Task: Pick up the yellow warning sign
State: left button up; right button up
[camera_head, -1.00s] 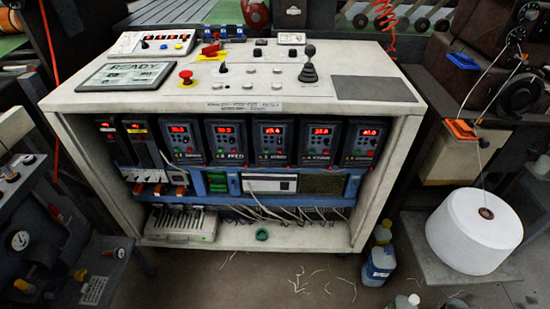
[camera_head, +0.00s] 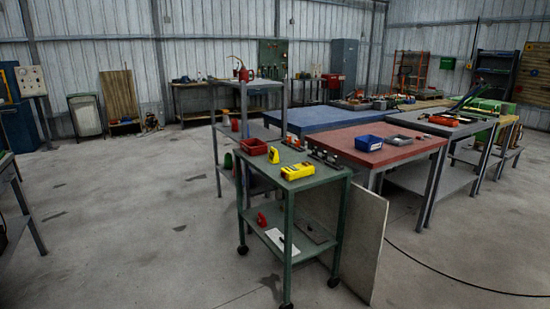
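Neither of my grippers is in view.
A red bin (camera_head: 253,146) is also on the cart, and a pale panel (camera_head: 366,245) leans beside it. Behind are a red-topped table (camera_head: 340,142) with a blue bin (camera_head: 368,143) and a blue-topped table (camera_head: 318,118). Open floor lies left; a black cable (camera_head: 450,284) crosses the right floor.

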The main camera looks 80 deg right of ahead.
aim_at(273, 158)
jog(key=z, duration=2.75)
jog(key=i+j+z, duration=0.2)
jog(key=i, duration=0.45)
jog(key=i+j+z, duration=0.15)
jog(key=i+j, duration=0.35)
jog(key=i, duration=0.15)
jog(key=i+j+z, duration=0.2)
jog(key=i+j, duration=0.25)
jog(key=i, duration=0.15)
